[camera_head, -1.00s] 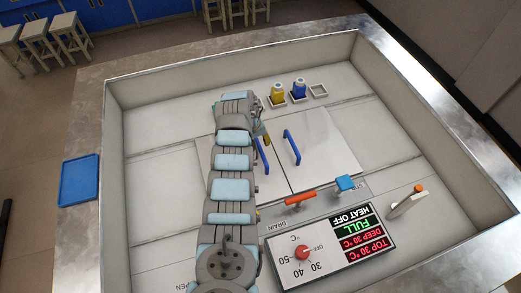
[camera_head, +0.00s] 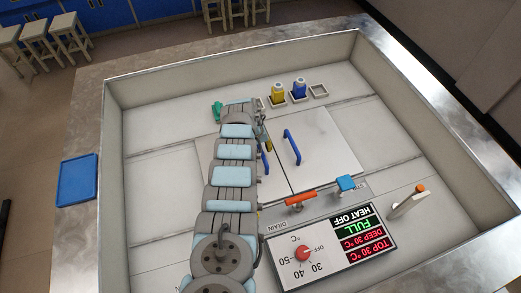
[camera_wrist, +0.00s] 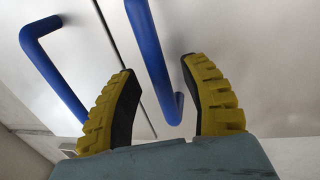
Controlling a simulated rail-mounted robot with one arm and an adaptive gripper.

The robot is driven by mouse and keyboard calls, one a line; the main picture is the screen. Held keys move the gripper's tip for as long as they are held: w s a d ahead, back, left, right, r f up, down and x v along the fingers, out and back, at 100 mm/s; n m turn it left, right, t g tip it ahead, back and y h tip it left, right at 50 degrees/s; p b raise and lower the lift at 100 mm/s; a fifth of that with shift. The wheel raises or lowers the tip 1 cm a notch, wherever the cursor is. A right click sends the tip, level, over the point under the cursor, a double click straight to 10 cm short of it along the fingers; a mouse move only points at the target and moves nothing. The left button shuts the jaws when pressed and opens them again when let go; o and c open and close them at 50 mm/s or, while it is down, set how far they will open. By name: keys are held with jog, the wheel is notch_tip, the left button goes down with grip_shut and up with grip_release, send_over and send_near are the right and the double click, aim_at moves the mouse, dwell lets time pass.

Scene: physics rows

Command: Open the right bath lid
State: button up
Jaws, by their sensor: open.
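Two pale bath lids lie flat and closed side by side. The picture-right lid (camera_head: 318,150) has a blue handle (camera_head: 292,147) in the head view. The picture-left lid (camera_head: 268,189) is partly hidden by my arm, and its blue handle (camera_head: 265,161) shows just beside my gripper (camera_head: 266,142). The lettering on the panel is upside down here. In the wrist view my gripper (camera_wrist: 158,72) is open, with two yellow-backed fingers. One blue handle (camera_wrist: 153,52) runs into the gap between them; I cannot tell contact. The other handle (camera_wrist: 52,75) lies left of the fingers.
A control panel (camera_head: 292,268) with a red knob stands in front of the lids. An orange-red handle (camera_head: 300,198), a blue one (camera_head: 346,183) and an orange-tipped lever (camera_head: 408,201) are near it.

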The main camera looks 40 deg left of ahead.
grip_shut()
jog(key=shift+s+p, duration=0.2)
jog(key=shift+p, duration=0.1)
